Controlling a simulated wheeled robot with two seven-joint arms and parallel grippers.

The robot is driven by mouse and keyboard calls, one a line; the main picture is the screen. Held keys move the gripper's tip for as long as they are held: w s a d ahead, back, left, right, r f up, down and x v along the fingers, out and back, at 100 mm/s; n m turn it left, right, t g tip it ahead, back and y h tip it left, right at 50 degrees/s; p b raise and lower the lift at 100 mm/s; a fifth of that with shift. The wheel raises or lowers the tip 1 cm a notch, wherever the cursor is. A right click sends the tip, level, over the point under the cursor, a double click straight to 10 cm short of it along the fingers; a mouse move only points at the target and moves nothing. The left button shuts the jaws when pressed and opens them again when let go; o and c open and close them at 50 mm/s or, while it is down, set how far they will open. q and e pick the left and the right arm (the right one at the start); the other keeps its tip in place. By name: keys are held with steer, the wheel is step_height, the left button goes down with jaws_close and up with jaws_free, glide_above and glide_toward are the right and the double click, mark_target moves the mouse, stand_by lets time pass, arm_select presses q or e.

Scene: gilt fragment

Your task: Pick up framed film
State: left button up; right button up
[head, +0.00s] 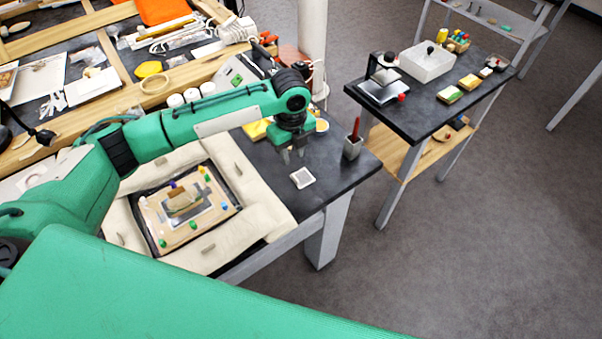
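A small square with a white border and a grey middle, which looks like the framed film (302,178), lies flat on the dark tabletop near its right front corner. My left arm reaches across from the left. My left gripper (293,156) points down just above and behind the film in the picture. Its two fingers are apart, with nothing seen between them. It looks clear of the film, but the exact height is hard to tell. My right gripper is not in view.
A dark pot with a red-handled tool (353,146) stands right of the film. A padded cream surround (262,205) holds a board with small coloured pieces to the left. A side table (425,112) stands beyond a floor gap. Tools crowd the wooden bench behind.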

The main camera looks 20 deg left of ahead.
mark_target(295, 177)
arm_select(q)
step_height(295, 177, down, 6)
steer(key=shift+w+d+f+p, duration=0.1)
steer(key=shift+f+p, duration=0.05)
steer(key=shift+p, duration=0.8)
step_height(295, 177, down, 4)
steer(key=shift+d+r+p, duration=0.1)
steer(key=shift+r+p, duration=0.15)
steer(key=shift+p, duration=0.35)
steer(key=shift+f, duration=0.2)
steer(key=c, duration=0.6)
jaws_close()
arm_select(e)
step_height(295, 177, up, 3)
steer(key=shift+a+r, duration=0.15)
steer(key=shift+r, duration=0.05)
